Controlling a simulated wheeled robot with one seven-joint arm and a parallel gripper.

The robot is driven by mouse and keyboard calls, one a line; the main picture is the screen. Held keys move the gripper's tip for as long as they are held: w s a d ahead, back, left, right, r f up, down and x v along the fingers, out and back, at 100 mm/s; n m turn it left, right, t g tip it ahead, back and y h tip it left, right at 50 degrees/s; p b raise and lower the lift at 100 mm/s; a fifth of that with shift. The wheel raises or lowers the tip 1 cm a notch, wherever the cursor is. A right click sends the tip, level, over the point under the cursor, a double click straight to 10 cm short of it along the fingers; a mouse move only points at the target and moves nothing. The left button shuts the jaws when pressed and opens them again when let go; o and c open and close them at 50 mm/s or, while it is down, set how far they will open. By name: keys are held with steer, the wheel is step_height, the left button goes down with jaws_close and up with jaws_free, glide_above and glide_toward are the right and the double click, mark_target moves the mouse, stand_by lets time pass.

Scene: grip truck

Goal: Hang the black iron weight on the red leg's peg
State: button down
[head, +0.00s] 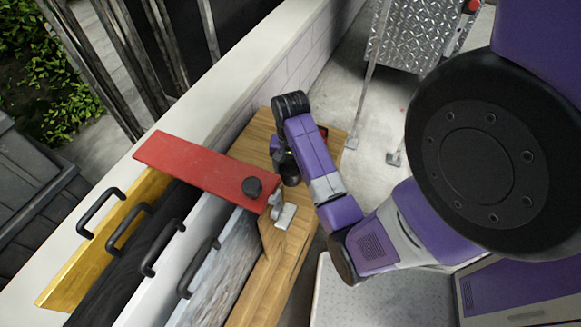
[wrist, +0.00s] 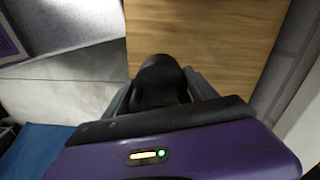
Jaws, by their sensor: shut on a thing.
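In the head view the gripper is a dark shape just right of the red leg's end, apart from the stub. The weight is mostly hidden there by my arm.
The wooden bench top (head: 263,128) lies under my gripper. A grey metal fitting (head: 284,215) sits beside the red leg's end. Panels with black handles (head: 130,228) stand at the lower left. A white wall ledge (head: 225,85) runs behind. A diamond-plate box (head: 412,35) stands at the back.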

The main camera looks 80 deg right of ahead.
step_height(320, 180, down, 12)
steer(key=shift+f+b, duration=0.1)
steer(key=shift+b, duration=0.8)
steer(key=shift+d+f+p, duration=0.1)
steer(key=shift+f+p, duration=0.2)
steer(key=shift+f, duration=0.6)
steer(key=shift+f, duration=0.15)
steer(key=shift+c, duration=1.3)
jaws_free()
steer(key=shift+f, duration=0.1)
steer(key=shift+f+b, duration=0.2)
steer(key=shift+b, duration=0.55)
step_height(320, 180, up, 8)
steer(key=p, duration=0.1)
steer(key=shift+w+p, duration=0.25)
steer(key=shift+p, duration=0.1)
